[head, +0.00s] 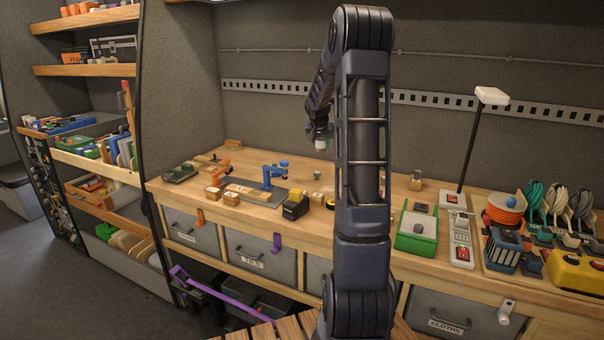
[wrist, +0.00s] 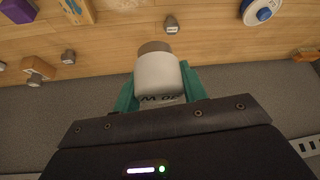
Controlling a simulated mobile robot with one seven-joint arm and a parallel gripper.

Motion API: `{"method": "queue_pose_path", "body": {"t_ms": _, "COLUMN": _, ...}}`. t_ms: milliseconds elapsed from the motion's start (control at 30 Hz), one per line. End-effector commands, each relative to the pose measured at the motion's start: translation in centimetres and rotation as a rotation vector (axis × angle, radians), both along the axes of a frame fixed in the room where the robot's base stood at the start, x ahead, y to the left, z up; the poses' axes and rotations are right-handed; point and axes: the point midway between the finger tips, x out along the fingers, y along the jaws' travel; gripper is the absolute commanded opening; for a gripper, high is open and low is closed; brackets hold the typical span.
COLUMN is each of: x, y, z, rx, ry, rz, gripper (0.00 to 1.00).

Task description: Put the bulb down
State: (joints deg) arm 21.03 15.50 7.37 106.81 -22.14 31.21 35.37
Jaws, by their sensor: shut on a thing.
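The bulb (wrist: 156,76) is a pale whitish cylinder with a brownish-grey end, with partly hidden dark lettering on its side. In the wrist view it sits between the teal fingers of my gripper (wrist: 160,92), which is shut on it. In the head view my gripper (head: 321,134) hangs above the back part of the wooden workbench (head: 400,188), small and partly behind my arm. A small pale part of the bulb (head: 321,144) shows below it, apart from the bench top.
A blue clamp-like tool (head: 273,173), small wooden blocks (head: 232,198) and a yellow-black item (head: 296,206) stand on the bench left of my arm. A green tray (head: 417,232) and a lamp on a pole (head: 491,96) are to the right. Bare wood shows between items.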

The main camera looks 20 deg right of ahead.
Motion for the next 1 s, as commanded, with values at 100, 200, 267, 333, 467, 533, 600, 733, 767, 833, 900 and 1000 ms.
{"method": "queue_pose_path", "body": {"t_ms": 100, "x": -0.3, "y": 3.0, "z": 0.3, "rx": 0.003, "ry": 0.0, "rz": 0.022, "gripper": 0.18}}
{"method": "queue_pose_path", "body": {"t_ms": 200, "x": -0.9, "y": 6.9, "z": 0.4, "rx": 0.005, "ry": 0.001, "rz": 0.05, "gripper": 0.18}}
{"method": "queue_pose_path", "body": {"t_ms": 267, "x": -1.5, "y": 9.5, "z": 0.5, "rx": 0.007, "ry": 0.001, "rz": 0.067, "gripper": 0.18}}
{"method": "queue_pose_path", "body": {"t_ms": 333, "x": -2.3, "y": 12.5, "z": 0.6, "rx": 0.008, "ry": 0.002, "rz": 0.089, "gripper": 0.18}}
{"method": "queue_pose_path", "body": {"t_ms": 467, "x": -4.2, "y": 17.8, "z": 0.5, "rx": 0.008, "ry": 0.003, "rz": 0.127, "gripper": 0.18}}
{"method": "queue_pose_path", "body": {"t_ms": 533, "x": -5.3, "y": 20.4, "z": 0.6, "rx": 0.007, "ry": 0.003, "rz": 0.148, "gripper": 0.18}}
{"method": "queue_pose_path", "body": {"t_ms": 600, "x": -6.3, "y": 22.6, "z": 0.5, "rx": 0.005, "ry": 0.002, "rz": 0.164, "gripper": 0.18}}
{"method": "queue_pose_path", "body": {"t_ms": 733, "x": -8.0, "y": 25.6, "z": 0.4, "rx": 0.002, "ry": 0.001, "rz": 0.189, "gripper": 0.18}}
{"method": "queue_pose_path", "body": {"t_ms": 767, "x": -8.3, "y": 26.2, "z": 0.4, "rx": 0.002, "ry": 0.001, "rz": 0.193, "gripper": 0.18}}
{"method": "queue_pose_path", "body": {"t_ms": 833, "x": -8.8, "y": 27.0, "z": 0.4, "rx": 0.001, "ry": 0.0, "rz": 0.2, "gripper": 0.18}}
{"method": "queue_pose_path", "body": {"t_ms": 900, "x": -9.1, "y": 27.5, "z": 0.3, "rx": 0.001, "ry": -0.001, "rz": 0.203, "gripper": 0.18}}
{"method": "queue_pose_path", "body": {"t_ms": 1000, "x": -9.3, "y": 27.8, "z": -0.8, "rx": 0.0, "ry": 0.001, "rz": 0.206, "gripper": 0.18}}
